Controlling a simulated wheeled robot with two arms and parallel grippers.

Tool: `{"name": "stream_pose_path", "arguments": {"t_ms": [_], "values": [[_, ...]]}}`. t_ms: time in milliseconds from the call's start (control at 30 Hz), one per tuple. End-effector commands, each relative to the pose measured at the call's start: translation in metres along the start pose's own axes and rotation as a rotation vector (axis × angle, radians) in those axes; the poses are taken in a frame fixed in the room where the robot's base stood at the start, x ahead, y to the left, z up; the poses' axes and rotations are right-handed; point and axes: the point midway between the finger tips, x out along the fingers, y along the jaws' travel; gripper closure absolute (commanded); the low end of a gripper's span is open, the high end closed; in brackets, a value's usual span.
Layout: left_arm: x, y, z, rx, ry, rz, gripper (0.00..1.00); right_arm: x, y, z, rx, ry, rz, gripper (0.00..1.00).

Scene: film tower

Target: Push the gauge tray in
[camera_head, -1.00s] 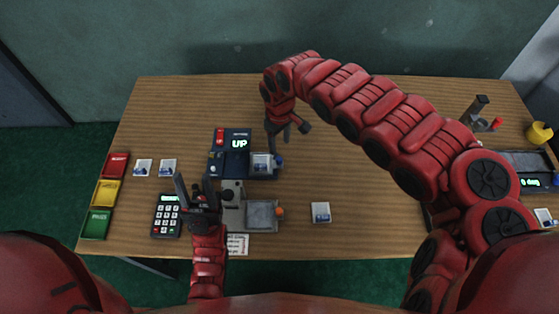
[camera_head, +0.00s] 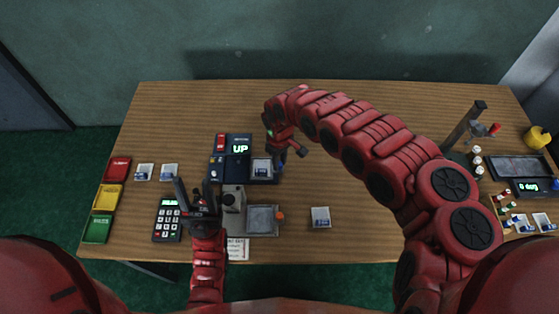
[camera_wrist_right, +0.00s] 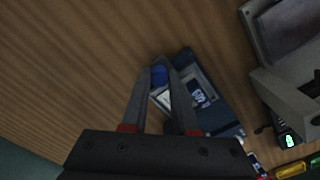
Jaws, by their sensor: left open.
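The blue gauge (camera_head: 238,147) stands on the table and its display reads UP. Its tray (camera_head: 262,168) sticks out on the right side and holds a white-and-blue film box. The blue knob at the tray's end shows in the right wrist view (camera_wrist_right: 158,76). My right gripper (camera_head: 290,150) reaches down from above at the tray's right end. In the right wrist view its fingers (camera_wrist_right: 160,66) are apart, with the knob showing between their tips. Contact with it cannot be told. My left gripper (camera_head: 194,192) is open and empty, left of the grey device.
A grey device with its own tray (camera_head: 263,219) and orange knob stands in front of the gauge. A keypad (camera_head: 168,220) and coloured bins (camera_head: 107,198) are at the left. A box (camera_head: 320,217) lies alone at right. A stand, scale and small parts fill the far right.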

Motion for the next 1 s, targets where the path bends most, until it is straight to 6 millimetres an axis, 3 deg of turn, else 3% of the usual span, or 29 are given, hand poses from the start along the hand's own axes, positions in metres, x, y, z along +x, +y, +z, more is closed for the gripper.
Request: {"name": "stream_pose_path", "arguments": {"t_ms": [33, 133, 1000], "values": [[0.0000, 0.0000, 0.0000, 0.000, 0.000, 0.000, 0.50, -0.0001, 0.0001, 0.0000, 0.000, 0.000, 0.000, 0.84], [0.0000, 0.0000, 0.0000, 0.000, 0.000, 0.000, 0.50, -0.0001, 0.0002, -0.0001, 0.000, 0.000, 0.000, 1.00], [0.0001, 0.0000, 0.0000, 0.000, 0.000, 0.000, 0.50, -0.0007, 0.0005, -0.0005, 0.000, 0.001, 0.001, 1.00]]}}
